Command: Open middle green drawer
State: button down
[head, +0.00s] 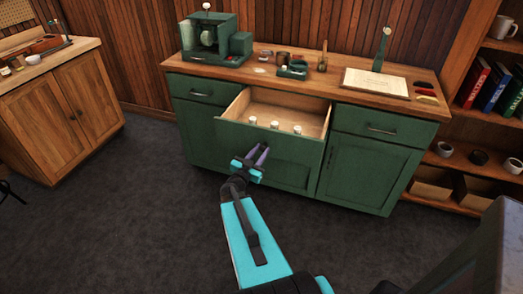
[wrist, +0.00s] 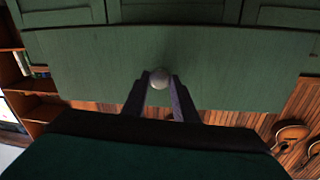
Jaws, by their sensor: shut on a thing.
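The middle green drawer (head: 236,130) of the green cabinet is pulled well out, and its pale wooden inside (head: 285,110) shows from above. My gripper (head: 261,152) is in front of the drawer's front panel. In the wrist view, my gripper's two fingers (wrist: 159,88) are closed around a pale round knob (wrist: 159,77) on the green drawer front (wrist: 220,75). In the head view I cannot make out the knob at the fingertips. Several small white-topped items (head: 275,125) stand inside the drawer near its front.
The green cabinet's shut side drawers (head: 201,92) and (head: 372,128) flank the open one. Its wooden top holds a green machine (head: 212,40), small tools and a pale board (head: 375,83). A wooden cabinet (head: 65,115) stands left and shelves (head: 470,140) right. Dark floor (head: 140,220) lies clear.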

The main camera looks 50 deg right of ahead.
jog(key=shift+s+f, duration=0.15)
jog(key=shift+s, duration=0.2)
jog(key=c, duration=1.4)
grip_release()
jog(key=shift+c, duration=0.2)
jog(key=shift+w, duration=0.15)
jog(key=shift+a, duration=0.1)
jog(key=shift+a, duration=0.1)
jog(key=s+a+p, duration=0.2)
jog(key=a+p, duration=0.3)
jog(key=a, duration=0.8)
jog(key=shift+s+a, duration=0.15)
jog(key=shift+s, duration=0.05)
